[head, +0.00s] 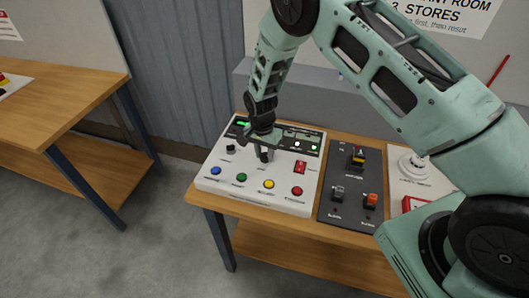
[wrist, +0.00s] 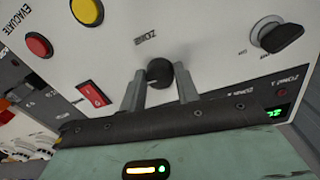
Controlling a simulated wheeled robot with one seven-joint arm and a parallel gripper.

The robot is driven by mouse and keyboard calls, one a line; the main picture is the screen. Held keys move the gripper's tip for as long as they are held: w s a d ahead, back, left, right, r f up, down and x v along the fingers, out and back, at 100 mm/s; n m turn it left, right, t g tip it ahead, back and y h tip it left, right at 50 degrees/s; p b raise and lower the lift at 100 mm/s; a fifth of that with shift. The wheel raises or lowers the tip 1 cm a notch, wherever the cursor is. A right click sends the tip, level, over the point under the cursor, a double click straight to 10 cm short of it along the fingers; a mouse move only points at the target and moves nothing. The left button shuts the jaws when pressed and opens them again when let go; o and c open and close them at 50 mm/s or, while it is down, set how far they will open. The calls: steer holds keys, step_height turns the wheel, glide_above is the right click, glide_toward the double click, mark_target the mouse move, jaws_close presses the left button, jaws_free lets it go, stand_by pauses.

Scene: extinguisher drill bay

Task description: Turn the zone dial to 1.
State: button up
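The zone dial (wrist: 160,73) is a round black knob on the white control panel, beside the printed word ZONE. In the head view the dial (head: 264,156) is partly covered by my gripper (head: 263,144). In the wrist view my gripper (wrist: 160,82) has one finger on each side of the dial. The fingertips look very close to its sides; whether they press on it I cannot tell. The dial's pointer mark is not readable. A small green display (wrist: 274,113) is lit near the zone lamps, its digit too small to read surely.
A black knob (wrist: 278,36) and a red rocker switch (wrist: 93,95) flank the dial. Blue (head: 216,171), green, yellow and red buttons line the panel's front. A dark switch panel (head: 345,208) stands to the right. Another wooden table (head: 75,85) is at the left, with open floor between.

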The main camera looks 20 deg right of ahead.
steer(key=shift+c, duration=0.9)
steer(key=shift+b, duration=0.3)
steer(key=n+b, duration=0.2)
steer(key=n, duration=0.1)
steer(key=shift+f+b, duration=0.15)
steer(key=shift+b, duration=0.2)
steer(key=n+b, duration=0.3)
steer(key=n, duration=0.2)
steer(key=shift+n+b, duration=0.3)
steer(key=shift+b, duration=0.1)
steer(key=n+b, duration=0.2)
steer(key=n, duration=0.2)
steer(key=shift+s+d+t, duration=0.1)
steer(key=shift+d+t, duration=0.05)
steer(key=shift+t, duration=0.15)
steer(key=shift+r+n+b, duration=0.2)
steer(key=shift+n+b, duration=0.45)
steer(key=shift+n, duration=2.05)
steer(key=o, duration=1)
steer(key=shift+c, duration=0.2)
